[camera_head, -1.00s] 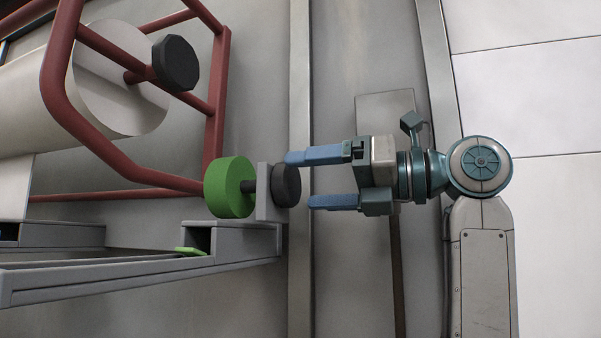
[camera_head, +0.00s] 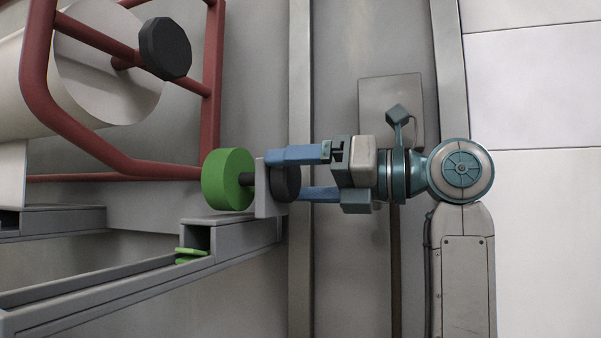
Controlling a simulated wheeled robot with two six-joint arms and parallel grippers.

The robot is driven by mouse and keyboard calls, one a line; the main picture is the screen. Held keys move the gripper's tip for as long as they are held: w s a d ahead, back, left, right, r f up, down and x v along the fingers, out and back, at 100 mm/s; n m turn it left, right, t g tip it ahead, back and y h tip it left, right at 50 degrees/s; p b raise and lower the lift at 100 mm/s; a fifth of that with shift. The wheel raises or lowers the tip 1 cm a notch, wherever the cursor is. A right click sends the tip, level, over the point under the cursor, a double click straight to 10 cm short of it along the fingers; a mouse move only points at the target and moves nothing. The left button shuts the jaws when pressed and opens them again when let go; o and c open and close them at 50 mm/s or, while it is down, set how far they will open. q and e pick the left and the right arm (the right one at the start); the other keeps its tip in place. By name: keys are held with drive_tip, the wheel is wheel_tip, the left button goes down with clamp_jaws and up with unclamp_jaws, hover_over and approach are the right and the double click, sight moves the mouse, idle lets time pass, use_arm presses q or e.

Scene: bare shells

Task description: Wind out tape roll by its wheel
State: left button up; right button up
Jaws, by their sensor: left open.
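The green tape roll (camera_head: 228,180) sits on a dark shaft held by a grey bracket (camera_head: 265,205). Its dark round wheel (camera_head: 287,184) is on the right side of the bracket. My left gripper (camera_head: 284,176) points left with its two blue fingers open around the wheel, one above it and one lower. The lower fingertip is partly hidden behind the wheel, and I cannot tell whether the fingers touch it. A green tape piece (camera_head: 190,255) shows in the grey frame's slot below the roll. My right gripper is not in view.
A large white roll (camera_head: 100,70) with a dark knob (camera_head: 165,48) hangs in a red tube frame (camera_head: 100,145) at upper left. Grey rails (camera_head: 110,300) run along the lower left. The space around my left gripper's right side is clear before the wall.

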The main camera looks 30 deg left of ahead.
use_arm(q)
drive_tip(key=c, duration=1)
